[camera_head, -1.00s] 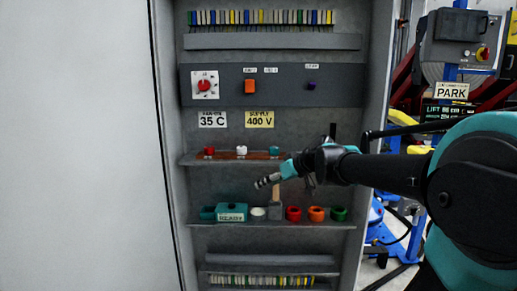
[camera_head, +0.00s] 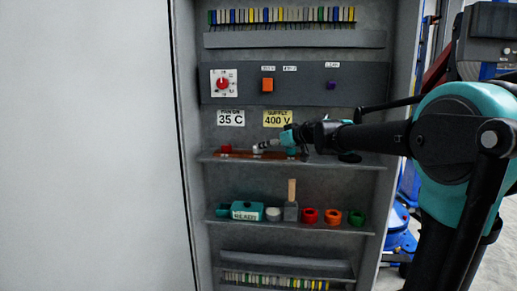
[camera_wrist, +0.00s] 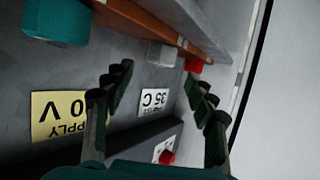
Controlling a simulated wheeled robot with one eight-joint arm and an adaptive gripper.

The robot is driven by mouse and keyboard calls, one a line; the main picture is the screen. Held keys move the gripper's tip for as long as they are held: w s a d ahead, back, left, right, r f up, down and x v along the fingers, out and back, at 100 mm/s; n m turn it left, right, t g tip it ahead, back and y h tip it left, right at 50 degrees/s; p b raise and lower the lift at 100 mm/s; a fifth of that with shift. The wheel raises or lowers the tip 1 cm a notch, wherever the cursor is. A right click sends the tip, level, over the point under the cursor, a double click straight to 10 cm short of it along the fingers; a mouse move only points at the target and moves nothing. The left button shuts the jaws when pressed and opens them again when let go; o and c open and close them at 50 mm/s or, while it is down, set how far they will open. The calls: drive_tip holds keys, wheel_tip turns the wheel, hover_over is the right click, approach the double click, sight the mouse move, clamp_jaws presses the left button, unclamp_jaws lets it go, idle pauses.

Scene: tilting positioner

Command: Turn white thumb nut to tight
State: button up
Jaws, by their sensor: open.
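The white thumb nut (camera_head: 257,149) sits on a copper-brown bar (camera_head: 238,155) along the upper shelf, between a red nut (camera_head: 226,148) and a teal nut partly hidden by my gripper. In the wrist view, which is upside down, the white nut (camera_wrist: 162,55) appears just beyond the space between my fingertips. The red nut (camera_wrist: 193,65) is to its right and the teal nut (camera_wrist: 57,20) to its left. My gripper (camera_wrist: 157,80) is open and empty. In the head view my gripper (camera_head: 267,145) is close to the white nut's right side; contact cannot be told.
The shelf below holds a teal box (camera_head: 247,210), a white ring (camera_head: 273,214), a grey block with a wooden handle (camera_head: 291,210), and red, orange and green rings. A panel above carries a red dial (camera_head: 223,83), an orange switch (camera_head: 267,84) and a purple button (camera_head: 331,85).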

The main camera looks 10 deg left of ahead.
drive_tip(key=x, duration=0.6)
drive_tip(key=shift+w+a+f, duration=0.2)
drive_tip(key=shift+w+a, duration=0.05)
drive_tip(key=shift+c, duration=0.6)
drive_tip(key=c, duration=1)
drive_tip(key=shift+c, duration=0.2)
